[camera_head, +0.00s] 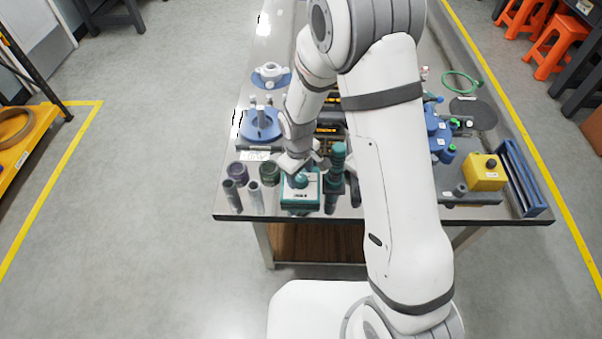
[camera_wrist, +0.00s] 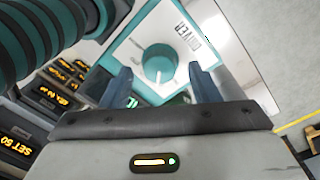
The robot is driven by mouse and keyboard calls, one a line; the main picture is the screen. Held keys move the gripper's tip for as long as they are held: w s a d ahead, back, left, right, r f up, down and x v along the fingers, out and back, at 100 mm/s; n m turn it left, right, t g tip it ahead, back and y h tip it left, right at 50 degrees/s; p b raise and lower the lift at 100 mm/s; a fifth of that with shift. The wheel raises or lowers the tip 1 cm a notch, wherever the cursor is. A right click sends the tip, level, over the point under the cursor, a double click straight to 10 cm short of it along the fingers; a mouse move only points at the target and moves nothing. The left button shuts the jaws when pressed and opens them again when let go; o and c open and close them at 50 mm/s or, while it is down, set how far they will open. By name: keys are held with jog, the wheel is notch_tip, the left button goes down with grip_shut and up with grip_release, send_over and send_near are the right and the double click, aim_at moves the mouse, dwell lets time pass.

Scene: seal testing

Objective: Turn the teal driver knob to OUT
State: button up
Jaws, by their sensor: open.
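The teal driver knob (camera_wrist: 158,62) is a round dial with a white pointer line, on the white top of a teal box (camera_wrist: 190,25) labelled DRIVER. In the head view the box (camera_head: 300,203) stands at the front edge of the table, with the knob (camera_head: 300,180) on its top. My gripper (camera_wrist: 160,85) is open, its two dark fingers on either side of the knob's near side in the wrist view. Whether the fingers touch the knob I cannot tell. It also shows in the head view (camera_head: 299,168), just above the box. Any OUT mark is not readable.
A ribbed teal cylinder (camera_wrist: 50,35) stands close beside the box. Panels with orange displays (camera_wrist: 60,85) lie to the left in the wrist view. Dark and grey cups (camera_head: 237,172) stand left of the box. A yellow box (camera_head: 484,172) is at the right.

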jog(key=shift+f, duration=0.45)
jog(key=c, duration=1)
jog(key=shift+o, duration=0.2)
jog(key=shift+n, duration=0.3)
jog(key=n+b, duration=0.1)
jog(key=n, duration=0.2)
jog(key=shift+n+b, duration=0.6)
jog(key=shift+n, duration=1.5)
